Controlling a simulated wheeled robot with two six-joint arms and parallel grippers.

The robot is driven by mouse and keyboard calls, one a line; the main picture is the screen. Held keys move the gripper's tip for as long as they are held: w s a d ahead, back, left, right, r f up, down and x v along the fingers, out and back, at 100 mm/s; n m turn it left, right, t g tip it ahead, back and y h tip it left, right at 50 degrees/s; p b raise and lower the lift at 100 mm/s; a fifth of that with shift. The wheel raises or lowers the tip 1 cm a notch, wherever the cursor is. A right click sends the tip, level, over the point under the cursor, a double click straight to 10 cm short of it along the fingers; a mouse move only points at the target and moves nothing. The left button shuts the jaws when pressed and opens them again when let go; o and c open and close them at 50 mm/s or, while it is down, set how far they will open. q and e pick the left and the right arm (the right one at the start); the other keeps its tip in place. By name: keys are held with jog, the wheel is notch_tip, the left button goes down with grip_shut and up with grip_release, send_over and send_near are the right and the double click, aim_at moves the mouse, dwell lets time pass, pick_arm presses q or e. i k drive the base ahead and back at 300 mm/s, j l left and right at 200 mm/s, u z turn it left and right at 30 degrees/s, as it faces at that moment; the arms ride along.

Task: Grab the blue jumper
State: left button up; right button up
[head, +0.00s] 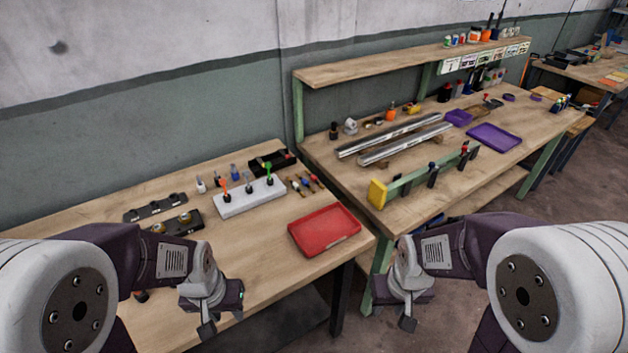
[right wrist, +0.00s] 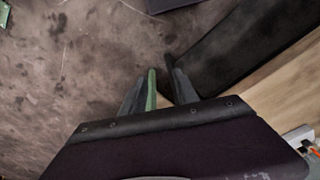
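A small blue piece (head: 234,171), perhaps the blue jumper, stands on the near workbench behind a white block (head: 250,198). It is too small to make out its shape. The white block carries upright orange, black and green-topped parts. My left gripper (head: 223,318) is open and empty at the front edge of this bench, well short of the blue piece. My right gripper (head: 387,312) is open and empty in front of the gap between the two benches. Its fingers also show in the right wrist view (right wrist: 160,88), over the floor.
A red tray (head: 324,230) lies at the near bench's right end. Dark holders (head: 155,207) and small coloured tools (head: 303,184) lie around the white block. The second bench (head: 340,172) holds metal rails (head: 405,142), a green clamp bar (head: 425,178) and purple trays (head: 494,137).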

aim_at(305, 183)
jog(key=i+l+u, duration=0.25)
jog(key=u, duration=0.2)
jog(key=i+l+u, duration=0.2)
jog(key=l+u, duration=0.3)
